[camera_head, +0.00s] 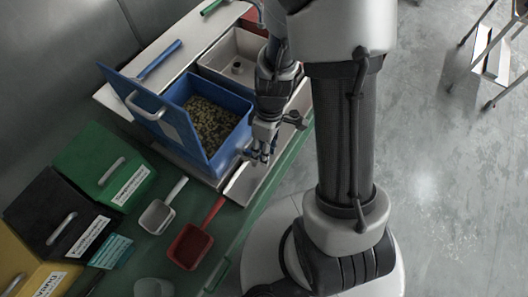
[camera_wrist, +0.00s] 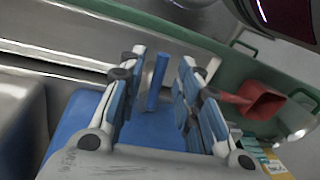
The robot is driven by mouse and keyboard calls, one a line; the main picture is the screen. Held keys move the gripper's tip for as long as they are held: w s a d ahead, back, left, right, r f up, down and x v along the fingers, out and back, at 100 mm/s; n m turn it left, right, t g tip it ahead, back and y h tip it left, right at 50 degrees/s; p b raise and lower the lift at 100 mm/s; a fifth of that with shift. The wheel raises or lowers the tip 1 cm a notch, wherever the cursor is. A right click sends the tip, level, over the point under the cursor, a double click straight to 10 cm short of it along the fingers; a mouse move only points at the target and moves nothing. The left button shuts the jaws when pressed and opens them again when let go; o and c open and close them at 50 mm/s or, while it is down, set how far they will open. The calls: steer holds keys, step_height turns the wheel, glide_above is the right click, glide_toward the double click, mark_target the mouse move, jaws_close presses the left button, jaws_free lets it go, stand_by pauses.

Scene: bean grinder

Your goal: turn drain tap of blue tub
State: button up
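The blue tub (camera_head: 187,92) stands on the bench at centre left in the head view, its lid (camera_head: 150,110) raised and dark yellowish beans (camera_head: 212,125) inside. Its blue wall (camera_wrist: 152,132) fills the lower middle of the wrist view. A blue bar, apparently the drain tap's handle (camera_wrist: 157,84), stands up between my fingers in the wrist view. My gripper (camera_head: 260,157) points down at the tub's front right side. In the wrist view my gripper (camera_wrist: 163,60) is open, with a finger on each side of the bar and visible gaps. The tap is hidden in the head view.
A red scoop (camera_head: 189,247) and a white scoop (camera_head: 157,217) lie on the green bench. Green (camera_head: 104,167), black (camera_head: 58,217) and yellow (camera_head: 22,262) lidded boxes stand at left. A pale tub (camera_head: 238,50) stands behind the blue one. Open floor lies right.

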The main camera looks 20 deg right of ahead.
steer(key=shift+f, duration=0.25)
steer(key=shift+c, duration=0.5)
jaws_close()
